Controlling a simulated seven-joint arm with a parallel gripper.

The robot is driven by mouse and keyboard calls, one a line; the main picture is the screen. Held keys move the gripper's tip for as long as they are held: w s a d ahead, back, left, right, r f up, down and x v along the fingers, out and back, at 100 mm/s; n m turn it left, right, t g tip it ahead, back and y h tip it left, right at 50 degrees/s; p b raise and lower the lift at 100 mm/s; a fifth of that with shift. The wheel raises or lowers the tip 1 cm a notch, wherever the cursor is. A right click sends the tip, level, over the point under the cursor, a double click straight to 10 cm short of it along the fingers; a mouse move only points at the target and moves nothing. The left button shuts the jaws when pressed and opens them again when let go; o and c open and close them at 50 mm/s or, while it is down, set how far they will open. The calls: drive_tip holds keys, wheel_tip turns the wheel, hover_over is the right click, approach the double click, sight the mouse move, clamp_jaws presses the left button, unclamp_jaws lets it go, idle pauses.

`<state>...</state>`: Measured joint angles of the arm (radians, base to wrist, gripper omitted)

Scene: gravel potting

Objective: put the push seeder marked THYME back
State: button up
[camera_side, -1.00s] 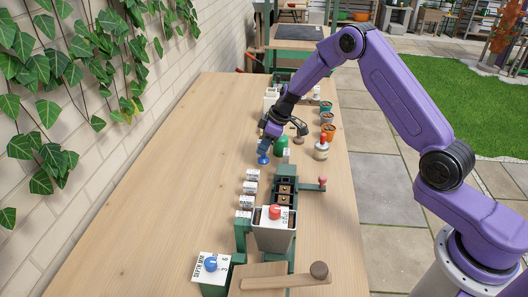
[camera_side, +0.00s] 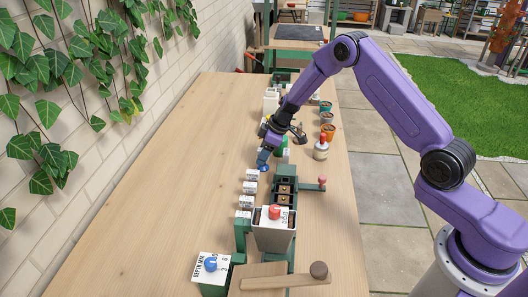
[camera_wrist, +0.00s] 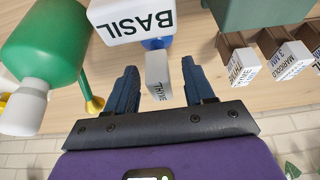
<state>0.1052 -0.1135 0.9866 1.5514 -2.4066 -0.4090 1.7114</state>
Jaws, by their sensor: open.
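In the wrist view a white block lettered THYME (camera_wrist: 157,75) stands between the two blue fingers of my gripper (camera_wrist: 159,67). A gap shows on each side of it, so the jaws are open around it and not closed on it. A blue part (camera_wrist: 154,43) shows just beyond the block. In the side view my gripper (camera_side: 264,157) is low over the bench, and a blue piece (camera_side: 263,168) shows under it; the lettering there is hidden. A second white tag lettered THYME (camera_wrist: 242,66) sits at a row of brown slots on the right of the wrist view.
A white block lettered BASIL (camera_wrist: 130,22) is close beyond the fingers. A green bottle with a white cap (camera_wrist: 42,55) stands to the left. A MARIGOLD tag (camera_wrist: 290,60) is in the row at right. Several white tags (camera_side: 250,188) line the bench in the side view.

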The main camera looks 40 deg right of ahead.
drive_tip(key=shift+r, duration=0.1)
drive_tip(key=v, duration=1.2)
drive_tip(key=s+a+r+t, duration=0.4)
drive_tip(key=a+r+t, duration=0.2)
drive_tip(key=a+r, duration=0.6)
drive_tip(key=s+d+f+n+g+h, duration=0.1)
drive_tip(key=s+d+g, duration=0.1)
drive_tip(key=s, duration=1)
drive_tip(key=s+d+f+n+g+h, duration=0.1)
drive_tip(key=s+d+g, duration=0.2)
drive_tip(key=s, duration=1)
drive_tip(key=s+d+f+n+g, duration=0.1)
drive_tip(key=s+g, duration=0.3)
drive_tip(key=s, duration=0.9)
drive_tip(key=shift+d+n+h, duration=0.3)
drive_tip(key=shift+d+h, duration=0.1)
drive_tip(key=shift+d, duration=0.45)
